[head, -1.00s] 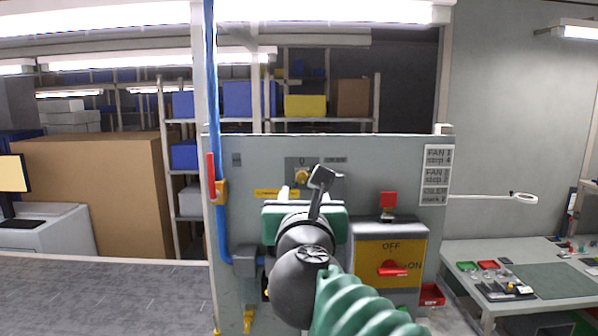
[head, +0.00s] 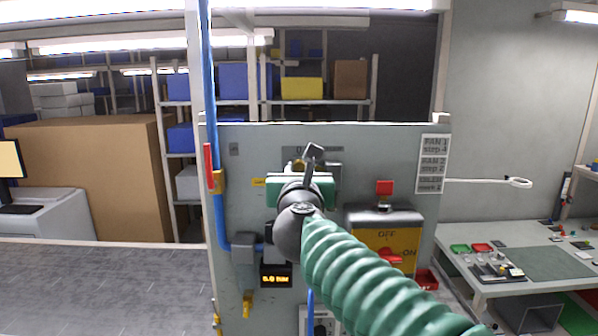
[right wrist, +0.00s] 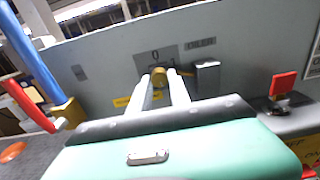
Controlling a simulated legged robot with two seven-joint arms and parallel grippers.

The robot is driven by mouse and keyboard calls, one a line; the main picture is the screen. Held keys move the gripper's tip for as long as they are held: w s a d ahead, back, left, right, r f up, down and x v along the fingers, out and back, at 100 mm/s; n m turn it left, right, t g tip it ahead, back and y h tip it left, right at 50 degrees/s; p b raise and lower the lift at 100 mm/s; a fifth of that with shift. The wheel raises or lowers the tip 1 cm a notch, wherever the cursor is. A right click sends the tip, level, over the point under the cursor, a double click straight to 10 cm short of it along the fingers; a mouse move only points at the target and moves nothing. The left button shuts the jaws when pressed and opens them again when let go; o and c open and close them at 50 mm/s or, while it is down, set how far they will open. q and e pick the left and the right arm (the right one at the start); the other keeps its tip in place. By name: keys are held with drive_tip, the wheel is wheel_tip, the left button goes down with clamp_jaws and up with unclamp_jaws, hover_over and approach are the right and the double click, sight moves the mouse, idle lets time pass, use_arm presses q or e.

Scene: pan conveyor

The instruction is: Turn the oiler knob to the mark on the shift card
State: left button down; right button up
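The oiler knob is a small brass-yellow knob (right wrist: 159,77) on the grey panel, below a "0" mark and beside an "OILER" label. My right gripper (right wrist: 160,88), with its green body, is at the panel. It also shows in the head view (head: 297,175). Its two pale fingers reach to either side of the knob, with a narrow gap seeming to show; contact is not clear. In the head view my gripper and wrist hide most of the knob. The shift card (head: 432,163) is on the panel's right; its last line reads OILER mark 2. My left gripper is out of view.
A grey lever or box (right wrist: 207,76) stands out just right of the knob. A blue pipe (head: 218,120) with a red lever (head: 208,165) runs along the panel's left.

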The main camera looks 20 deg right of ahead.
clamp_jaws()
drive_tip(key=shift+r+n+p, duration=0.2)
drive_tip(key=shift+n+p, duration=0.4)
drive_tip(key=shift+n, duration=0.5)
drive_tip(key=shift+n+p, duration=0.4)
drive_tip(key=shift+n, duration=0.5)
drive_tip(key=shift+f+n, duration=0.15)
drive_tip(key=shift+n, duration=0.65)
drive_tip(key=o, duration=0.8)
unclamp_jaws()
